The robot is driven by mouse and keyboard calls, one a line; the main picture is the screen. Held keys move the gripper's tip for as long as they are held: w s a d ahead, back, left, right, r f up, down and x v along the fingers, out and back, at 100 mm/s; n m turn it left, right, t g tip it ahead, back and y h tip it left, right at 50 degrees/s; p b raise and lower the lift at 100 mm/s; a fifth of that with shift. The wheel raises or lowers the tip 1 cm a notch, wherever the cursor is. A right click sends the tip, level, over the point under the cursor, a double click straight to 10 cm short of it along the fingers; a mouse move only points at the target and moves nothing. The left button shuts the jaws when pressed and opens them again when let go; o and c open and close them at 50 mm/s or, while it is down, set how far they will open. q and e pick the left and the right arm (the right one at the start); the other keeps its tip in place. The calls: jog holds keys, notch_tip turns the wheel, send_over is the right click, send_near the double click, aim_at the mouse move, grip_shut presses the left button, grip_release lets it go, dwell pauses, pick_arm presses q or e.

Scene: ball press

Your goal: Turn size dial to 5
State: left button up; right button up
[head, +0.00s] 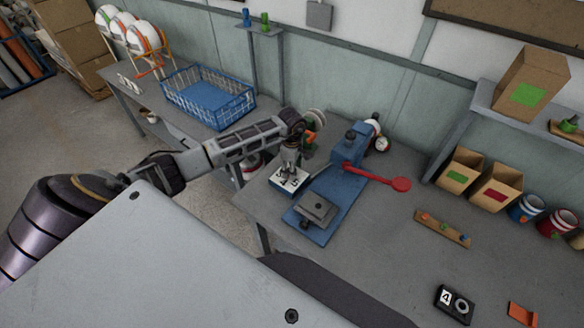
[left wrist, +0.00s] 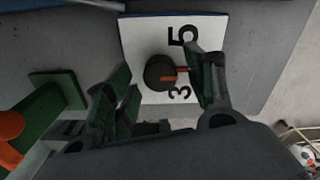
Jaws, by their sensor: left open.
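The size dial is a round black knob (left wrist: 160,72) with an orange-red pointer, on a white panel (left wrist: 135,45). The panel also shows in the head view (head: 277,184), beside the blue press (head: 345,195). In the left wrist view a 5 and a 3 are printed on the panel. The pointer aims to the right of that picture, between the 5 and the 3. My left gripper (head: 290,165) is above the panel. In the left wrist view its open fingers (left wrist: 160,92) stand on either side of the knob; contact cannot be told. My right gripper is not in view.
The press has a red lever (head: 376,177) sticking out to the right and a grey plate (head: 315,208) in front. A blue basket (head: 208,97) stands behind. Right are cardboard bins (head: 497,188), a wooden strip (head: 442,229) and a black box marked 4 (head: 454,304).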

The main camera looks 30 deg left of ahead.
pick_arm(q)
jog(key=shift+f, duration=0.15)
jog(key=c, duration=1)
jog(key=shift+n+b, duration=0.3)
jog(key=shift+n, duration=0.1)
jog(key=shift+n+b, duration=0.35)
jog(key=shift+n, duration=0.45)
jog(key=n+b, duration=0.1)
jog(key=n, duration=0.2)
jog(key=n+b, duration=0.1)
jog(key=n, duration=0.3)
jog(key=shift+w, duration=0.1)
jog(key=shift+n+b, duration=0.45)
jog(key=shift+n, duration=0.75)
